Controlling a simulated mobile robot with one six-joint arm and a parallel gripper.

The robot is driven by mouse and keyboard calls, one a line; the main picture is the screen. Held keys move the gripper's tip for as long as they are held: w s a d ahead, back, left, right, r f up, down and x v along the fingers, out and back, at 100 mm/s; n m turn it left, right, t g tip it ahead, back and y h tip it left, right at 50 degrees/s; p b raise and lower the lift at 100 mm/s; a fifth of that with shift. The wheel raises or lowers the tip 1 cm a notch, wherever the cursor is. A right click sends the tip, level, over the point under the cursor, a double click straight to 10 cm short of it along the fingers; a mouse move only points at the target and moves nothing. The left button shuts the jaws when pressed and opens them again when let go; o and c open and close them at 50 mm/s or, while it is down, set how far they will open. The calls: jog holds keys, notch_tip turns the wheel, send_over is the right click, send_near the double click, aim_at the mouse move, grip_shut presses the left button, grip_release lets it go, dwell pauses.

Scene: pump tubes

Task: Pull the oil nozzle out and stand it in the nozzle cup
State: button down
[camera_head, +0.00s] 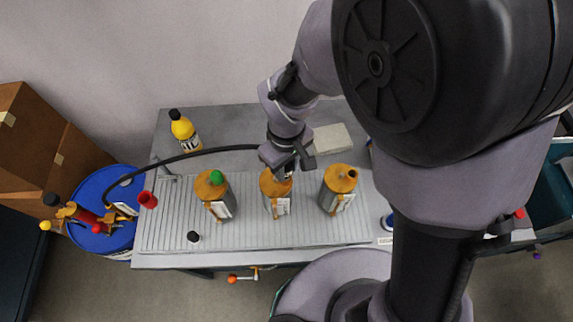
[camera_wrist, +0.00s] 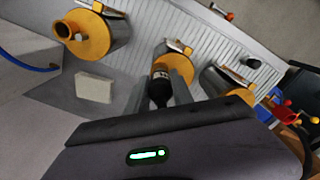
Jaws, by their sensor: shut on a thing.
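My gripper (camera_head: 287,170) is shut on the oil nozzle, just above the middle can (camera_head: 277,205). The wrist view shows the dark nozzle (camera_wrist: 160,86) between my fingers, its tip toward the orange top of that can (camera_wrist: 172,54). I cannot tell whether the tip is inside the can's opening. A black hose (camera_head: 205,153) runs from the pump (camera_head: 92,217) on the blue drum (camera_head: 75,195) to my gripper. A red cup (camera_head: 148,200), perhaps the nozzle cup, is at the left edge of the table, near the drum.
A can with a green cap (camera_head: 214,190) stands to the left, and one with an open spout (camera_head: 338,188) to the right. A yellow bottle (camera_head: 183,130) and a pale block (camera_head: 332,139) are behind. A black cap (camera_head: 193,237) lies on the ribbed tray (camera_head: 160,225).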

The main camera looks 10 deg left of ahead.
jog(key=shift+r+p, duration=0.3)
jog(key=shift+r, duration=0.05)
jog(key=shift+r, duration=0.3)
jog(key=shift+r+p, duration=1.9)
jog(key=shift+r, duration=0.1)
jog(key=shift+f, duration=0.1)
